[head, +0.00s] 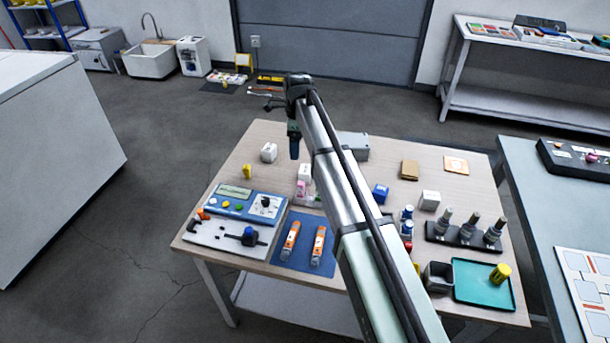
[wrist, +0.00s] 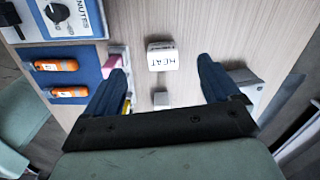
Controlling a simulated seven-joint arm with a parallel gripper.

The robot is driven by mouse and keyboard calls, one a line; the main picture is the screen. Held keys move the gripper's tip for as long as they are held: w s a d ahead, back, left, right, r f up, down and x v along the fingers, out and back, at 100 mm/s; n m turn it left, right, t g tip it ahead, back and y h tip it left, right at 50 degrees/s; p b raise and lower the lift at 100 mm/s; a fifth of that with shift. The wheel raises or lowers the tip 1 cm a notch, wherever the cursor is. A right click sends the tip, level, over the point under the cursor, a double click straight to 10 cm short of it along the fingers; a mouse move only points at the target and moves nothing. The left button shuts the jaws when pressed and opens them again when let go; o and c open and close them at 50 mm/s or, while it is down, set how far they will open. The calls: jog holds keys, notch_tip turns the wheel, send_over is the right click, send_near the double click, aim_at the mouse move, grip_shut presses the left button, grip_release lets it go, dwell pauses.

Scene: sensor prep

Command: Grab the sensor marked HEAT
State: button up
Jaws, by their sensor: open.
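The sensor marked HEAT (wrist: 162,57) is a small white cube with dark lettering on the face turned to the wrist camera. It sits on the wooden table, in the gap between my fingers as the wrist view shows it. My gripper (wrist: 161,66) is open with its two dark blue fingers apart on either side of that view, and nothing is held. In the head view my gripper (head: 294,150) points down over the far part of the table. White cubes show there, but no lettering can be read, so I cannot tell surely which is HEAT.
A pink item (wrist: 112,64) lies close to the left finger, and a small grey block (wrist: 161,99) is below the cube. A grey box (head: 353,146) stands at the table's back. Orange devices (head: 291,238) lie on a blue mat. My arm hides mid-table.

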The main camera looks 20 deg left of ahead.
aim_at(305, 169)
jog(key=shift+m, duration=0.5)
jog(key=d+f, duration=0.1)
jog(key=f, duration=0.4)
jog(key=d+f, duration=0.1)
jog(key=f, duration=0.2)
jog(key=shift+w+d, duration=0.3)
jog(key=shift+w, duration=0.1)
jog(key=shift+s+d+f, duration=0.15)
jog(key=shift+f, duration=2.45)
jog(key=c, duration=1.1)
